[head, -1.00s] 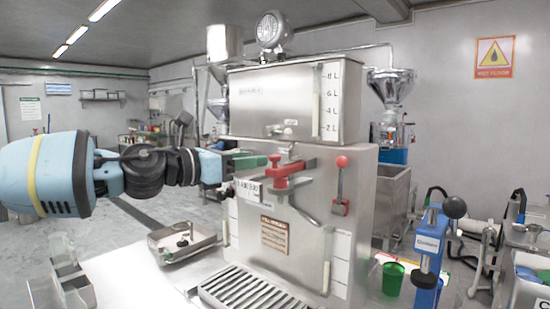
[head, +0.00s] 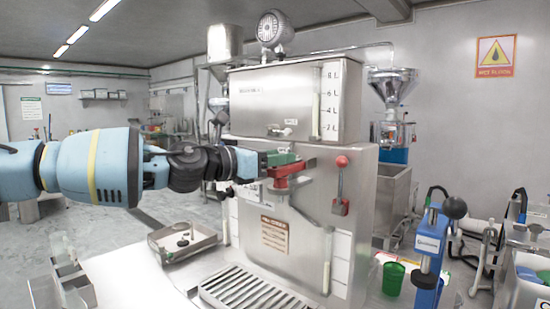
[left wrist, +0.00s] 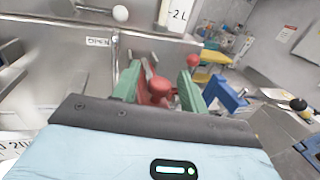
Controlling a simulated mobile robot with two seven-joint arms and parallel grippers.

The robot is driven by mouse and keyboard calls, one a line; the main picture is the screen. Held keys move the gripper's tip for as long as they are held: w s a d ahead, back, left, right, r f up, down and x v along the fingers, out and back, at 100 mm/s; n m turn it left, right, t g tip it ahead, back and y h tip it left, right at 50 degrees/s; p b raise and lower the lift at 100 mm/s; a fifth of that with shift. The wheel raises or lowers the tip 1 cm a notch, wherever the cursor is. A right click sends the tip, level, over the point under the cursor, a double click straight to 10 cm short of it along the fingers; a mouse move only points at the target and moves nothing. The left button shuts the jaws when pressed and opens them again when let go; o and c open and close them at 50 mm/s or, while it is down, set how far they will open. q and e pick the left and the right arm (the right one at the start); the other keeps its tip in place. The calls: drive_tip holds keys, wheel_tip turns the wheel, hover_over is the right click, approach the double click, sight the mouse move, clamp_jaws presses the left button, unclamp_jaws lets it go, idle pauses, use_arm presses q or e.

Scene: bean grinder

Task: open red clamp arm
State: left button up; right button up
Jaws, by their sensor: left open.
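The red clamp arm (head: 292,172) is on the front of the steel grinder machine (head: 350,165), below its upper tank. In the left wrist view the red clamp arm (left wrist: 158,92) lies between the two green fingers of my left gripper (left wrist: 158,84). In the head view my left gripper (head: 280,162) reaches in from the left and overlaps the clamp, hiding part of it. The fingers are open, one on each side of the red part; I cannot tell whether they touch it. My right gripper is not in view.
A red-knobbed lever (head: 341,180) stands right of the clamp on the machine front. A metal tray (head: 185,245) and a drip grate (head: 250,290) lie below. A green cup (head: 393,278) and a blue press (head: 430,250) stand at the right.

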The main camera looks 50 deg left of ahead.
use_arm(q)
drive_tip(key=shift+c, duration=0.2)
clamp_jaws()
idle(0.3)
